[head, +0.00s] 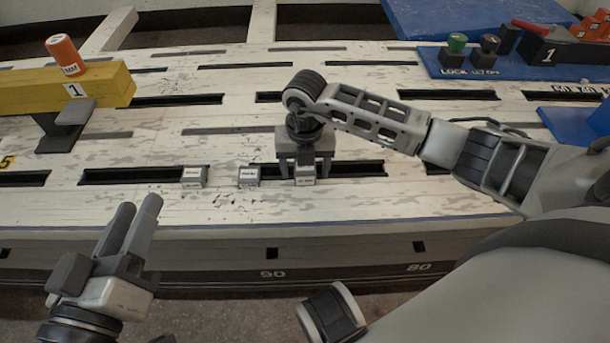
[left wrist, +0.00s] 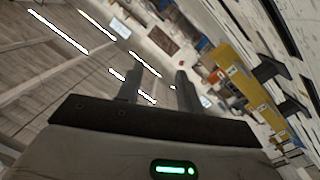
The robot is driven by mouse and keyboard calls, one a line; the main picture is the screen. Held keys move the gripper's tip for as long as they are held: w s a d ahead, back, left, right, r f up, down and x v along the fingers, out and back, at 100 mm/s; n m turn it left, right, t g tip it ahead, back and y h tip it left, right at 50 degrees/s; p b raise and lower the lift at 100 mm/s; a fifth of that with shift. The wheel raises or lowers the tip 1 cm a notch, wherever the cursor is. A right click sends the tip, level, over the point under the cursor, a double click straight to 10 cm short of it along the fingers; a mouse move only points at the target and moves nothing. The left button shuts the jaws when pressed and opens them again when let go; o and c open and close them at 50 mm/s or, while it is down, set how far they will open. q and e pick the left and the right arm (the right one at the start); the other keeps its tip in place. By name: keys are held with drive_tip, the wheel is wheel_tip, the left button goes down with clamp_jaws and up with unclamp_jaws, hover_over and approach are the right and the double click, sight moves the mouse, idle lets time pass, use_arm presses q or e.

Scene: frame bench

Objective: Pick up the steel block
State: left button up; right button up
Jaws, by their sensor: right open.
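Three small grey blocks with white labels stand in a row near the bench's front edge: a left block (head: 193,177), a middle block (head: 248,177) and a right block (head: 305,176). The labels are too small to read surely, so I cannot tell which is the steel block. My right gripper (head: 304,168) points down over the right block, open, with a finger on each side of it; contact is not clear. My left gripper (head: 136,212) is open and empty in front of the bench, its fingers also apart in the left wrist view (left wrist: 158,82).
The slotted white bench (head: 220,215) has free room behind the blocks. A yellow beam (head: 30,92) with an orange cylinder (head: 65,54) stands at the left. A blue tray (head: 470,68) with green and black knobs lies at the back right.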

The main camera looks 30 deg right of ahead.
drive_tip(key=shift+f, duration=0.1)
drive_tip(key=c, duration=1.2)
clamp_jaws()
drive_tip(key=shift+r, duration=0.2)
